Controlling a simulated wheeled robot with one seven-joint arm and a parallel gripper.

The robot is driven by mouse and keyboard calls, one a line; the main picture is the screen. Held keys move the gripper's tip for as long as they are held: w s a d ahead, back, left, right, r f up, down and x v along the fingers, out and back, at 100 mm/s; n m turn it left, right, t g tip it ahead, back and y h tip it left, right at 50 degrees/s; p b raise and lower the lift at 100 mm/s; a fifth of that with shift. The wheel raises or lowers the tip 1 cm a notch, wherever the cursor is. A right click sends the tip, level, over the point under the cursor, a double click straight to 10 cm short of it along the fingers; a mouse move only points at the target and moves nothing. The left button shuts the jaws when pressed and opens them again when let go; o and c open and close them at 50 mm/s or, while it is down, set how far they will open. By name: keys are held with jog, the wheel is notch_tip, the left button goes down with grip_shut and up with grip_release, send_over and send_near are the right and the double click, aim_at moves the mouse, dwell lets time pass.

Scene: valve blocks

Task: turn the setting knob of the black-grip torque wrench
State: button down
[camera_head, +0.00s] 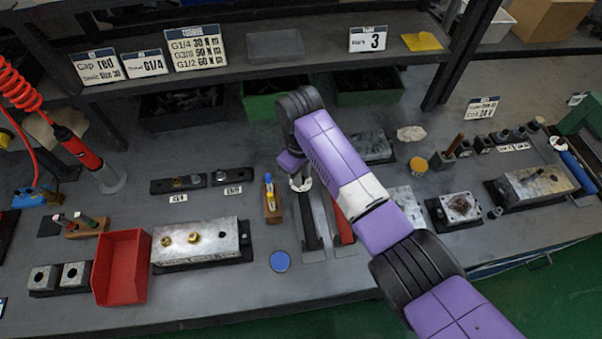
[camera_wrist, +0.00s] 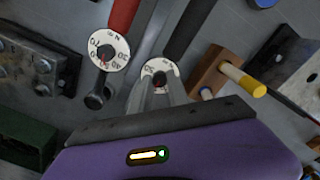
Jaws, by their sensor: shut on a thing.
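The black-grip torque wrench (camera_head: 310,222) lies on the bench in the head view, its grip pointing to the front. In the wrist view its black grip (camera_wrist: 190,28) runs to the top, and its white numbered setting dial (camera_wrist: 160,68) sits at my fingertips. My gripper (camera_wrist: 155,90) is shut on the setting knob at that dial; the fingers hide part of the knob. In the head view my gripper (camera_head: 301,182) is at the wrench's far end, partly hidden by my arm. The red-grip torque wrench (camera_head: 343,222) lies beside it; its dial (camera_wrist: 107,50) is clear of my fingers.
A wooden marker holder (camera_head: 272,207) stands close left of the black-grip wrench. A blue round cap (camera_head: 280,261), a metal block (camera_head: 197,247) and a red bin (camera_head: 121,268) are further left. A shelf (camera_head: 240,64) overhangs the back.

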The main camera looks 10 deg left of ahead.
jog(key=shift+n, duration=0.4)
jog(key=c, duration=1.5)
grip_release()
jog(key=shift+c, duration=0.2)
notch_tip(320, 180, up, 8)
jog(key=shift+f+b, duration=0.1)
jog(key=shift+b, duration=0.4)
